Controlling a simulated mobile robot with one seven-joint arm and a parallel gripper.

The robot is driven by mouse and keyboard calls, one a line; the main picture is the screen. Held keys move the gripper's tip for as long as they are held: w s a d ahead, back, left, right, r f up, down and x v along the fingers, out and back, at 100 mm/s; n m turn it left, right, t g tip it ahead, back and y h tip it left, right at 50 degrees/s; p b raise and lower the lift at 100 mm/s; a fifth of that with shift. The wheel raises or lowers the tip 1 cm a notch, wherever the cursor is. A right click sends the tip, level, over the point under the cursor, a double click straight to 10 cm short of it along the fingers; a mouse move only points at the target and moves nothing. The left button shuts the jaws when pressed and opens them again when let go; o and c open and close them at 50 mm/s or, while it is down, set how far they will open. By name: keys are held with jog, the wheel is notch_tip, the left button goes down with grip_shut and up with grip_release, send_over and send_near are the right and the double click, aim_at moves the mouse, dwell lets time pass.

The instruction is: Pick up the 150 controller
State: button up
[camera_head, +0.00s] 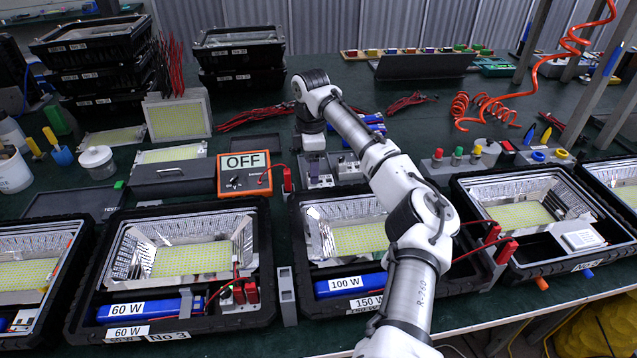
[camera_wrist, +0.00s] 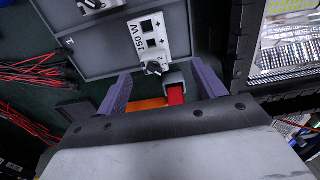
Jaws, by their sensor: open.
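The 150 controller (camera_wrist: 150,38) is a small white block marked "150 W", with two black square sockets and a black knob. In the wrist view it lies in a grey divided tray (camera_wrist: 95,50), just beyond my fingertips. My gripper (camera_wrist: 161,84) is open, its two purple fingers either side of the controller's near end, with nothing held. Whether the fingers touch anything cannot be told.
An orange tester (camera_head: 245,187) with an "OFF" card and a red connector (camera_head: 287,180) stand just left of my gripper. Another controller (camera_wrist: 97,4) is in the tray. Floodlight housings (camera_head: 172,330) line the front. Red leads (camera_wrist: 30,72) lie at left.

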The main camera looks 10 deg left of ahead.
aim_at(320, 182)
jog(key=f, duration=0.3)
jog(key=f+p, duration=0.1)
jog(key=f, duration=0.1)
jog(key=shift+w, duration=0.35)
jog(key=c, duration=1.1)
